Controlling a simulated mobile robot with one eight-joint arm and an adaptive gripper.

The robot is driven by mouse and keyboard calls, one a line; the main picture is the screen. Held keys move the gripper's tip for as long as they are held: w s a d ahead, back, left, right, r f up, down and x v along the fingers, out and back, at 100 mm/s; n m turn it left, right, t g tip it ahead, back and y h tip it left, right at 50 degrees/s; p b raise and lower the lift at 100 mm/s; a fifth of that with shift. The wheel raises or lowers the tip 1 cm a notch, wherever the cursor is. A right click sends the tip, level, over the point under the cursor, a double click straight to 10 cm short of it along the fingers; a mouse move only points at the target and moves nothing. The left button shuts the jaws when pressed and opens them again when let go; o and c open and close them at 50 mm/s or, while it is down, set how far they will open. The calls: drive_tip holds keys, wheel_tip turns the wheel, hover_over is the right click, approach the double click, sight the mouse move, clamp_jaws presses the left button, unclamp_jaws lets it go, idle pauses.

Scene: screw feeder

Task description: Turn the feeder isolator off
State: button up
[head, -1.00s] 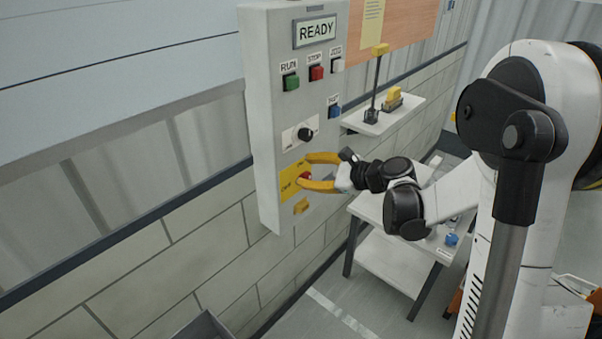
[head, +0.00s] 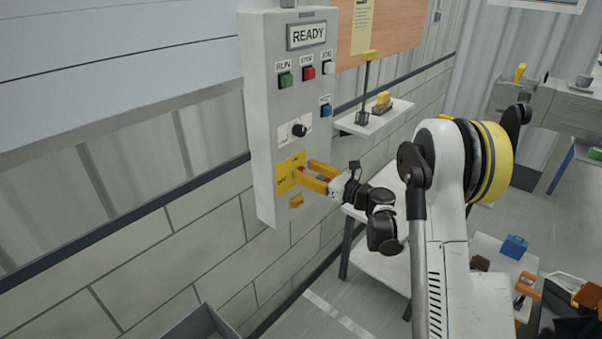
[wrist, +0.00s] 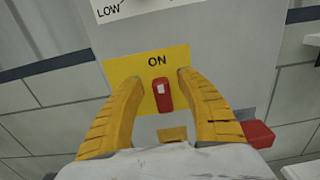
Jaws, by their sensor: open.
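The feeder isolator is a yellow plate (head: 284,176) low on the grey control box. Its red handle (wrist: 163,94) stands nearly upright below the word ON in the wrist view. My gripper (wrist: 147,72) is open, with one yellow finger on each side of the handle. Clear gaps show between the handle and both fingers in that view. In the head view my gripper (head: 302,169) is at the isolator, and its fingers hide most of the handle.
The grey control box (head: 262,130) carries a READY display (head: 306,35), green RUN (head: 285,80), red STOP (head: 308,73) and blue (head: 326,110) buttons. A black knob (head: 299,130) sits just above the isolator. A small wall shelf (head: 375,118) is to the right.

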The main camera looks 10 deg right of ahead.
sight(289, 176)
drive_tip(key=shift+x, duration=0.95)
clamp_jaws()
drive_tip(key=shift+a+n, duration=0.1)
drive_tip(key=shift+n, duration=0.2)
drive_tip(key=n, duration=0.3)
drive_tip(key=shift+s+a+n, duration=0.3)
drive_tip(key=shift+a+n, duration=0.05)
drive_tip(key=shift+n, duration=0.05)
drive_tip(key=n, duration=0.4)
drive_tip(key=shift+s+a+f+n, duration=0.25)
drive_tip(key=shift+a+f+n, duration=0.05)
drive_tip(key=shift+a+f, duration=0.05)
drive_tip(key=n, duration=0.2)
drive_tip(key=f+n, duration=0.1)
drive_tip(key=n, duration=0.1)
drive_tip(key=shift+s+a, duration=0.15)
drive_tip(key=shift+a, duration=0.05)
drive_tip(key=shift+a+f+n, duration=0.1)
drive_tip(key=shift+f+n, duration=0.1)
drive_tip(key=shift+n, duration=1)
drive_tip(key=shift+f+n, duration=0.2)
drive_tip(key=shift+n, duration=1)
